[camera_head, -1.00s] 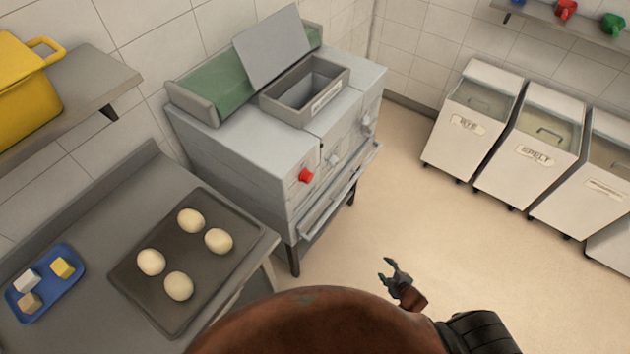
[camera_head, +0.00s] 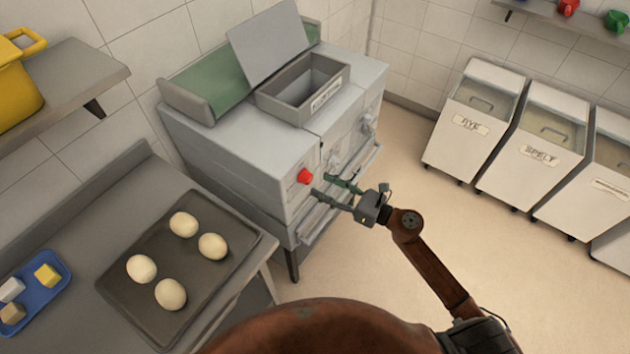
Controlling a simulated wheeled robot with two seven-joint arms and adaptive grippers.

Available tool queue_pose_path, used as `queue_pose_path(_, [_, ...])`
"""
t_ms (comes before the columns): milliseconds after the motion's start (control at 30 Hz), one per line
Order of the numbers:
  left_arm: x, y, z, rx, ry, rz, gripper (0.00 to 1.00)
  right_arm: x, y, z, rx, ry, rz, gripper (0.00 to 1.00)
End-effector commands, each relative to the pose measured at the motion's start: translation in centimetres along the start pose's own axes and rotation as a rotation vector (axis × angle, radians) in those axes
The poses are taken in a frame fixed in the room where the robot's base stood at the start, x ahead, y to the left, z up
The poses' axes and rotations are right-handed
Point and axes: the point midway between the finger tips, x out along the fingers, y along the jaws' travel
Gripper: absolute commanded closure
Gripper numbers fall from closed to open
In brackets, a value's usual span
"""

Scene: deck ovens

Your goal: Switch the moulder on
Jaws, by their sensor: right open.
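The moulder (camera_head: 245,150) is a grey machine with a green belt (camera_head: 235,82), a raised grey plate and an open hopper on top. A red knob (camera_head: 304,176) sits on its front face at the left, with paler knobs (camera_head: 334,160) further right. My right gripper (camera_head: 320,184) is open and empty in front of this face. Its fingers point left towards the red knob, close to it; I cannot tell whether they touch it. My left gripper is not in view.
A dark tray with several dough balls (camera_head: 180,270) lies on the grey counter at the left, beside a blue tray (camera_head: 60,287) with small blocks. A yellow pot (camera_head: 18,85) stands on a shelf. Bins labelled rye (camera_head: 468,145) and spelt (camera_head: 530,165) stand right. Floor between is clear.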

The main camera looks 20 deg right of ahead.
Motion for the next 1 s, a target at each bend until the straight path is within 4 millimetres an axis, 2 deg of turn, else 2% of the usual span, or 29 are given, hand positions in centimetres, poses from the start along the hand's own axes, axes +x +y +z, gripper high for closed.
queue_pose_path(100, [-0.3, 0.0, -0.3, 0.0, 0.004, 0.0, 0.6, 1.9, 0.0, 0.2, 0.002, -0.002, 0.0, 0.54])
queue_pose_path(233, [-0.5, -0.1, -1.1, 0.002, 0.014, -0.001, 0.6, 3.2, -0.1, 0.1, 0.003, -0.001, -0.001, 0.54])
queue_pose_path(400, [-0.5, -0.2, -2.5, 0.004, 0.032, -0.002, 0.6, 3.8, -0.1, 0.0, 0.003, 0.0, -0.002, 0.54])
queue_pose_path(600, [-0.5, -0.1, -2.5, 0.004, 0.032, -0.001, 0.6, 3.8, -0.1, -0.1, 0.004, 0.0, -0.002, 0.54])
queue_pose_path(1000, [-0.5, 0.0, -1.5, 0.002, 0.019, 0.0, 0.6, 3.8, -0.1, -0.1, 0.004, 0.0, -0.002, 0.8])
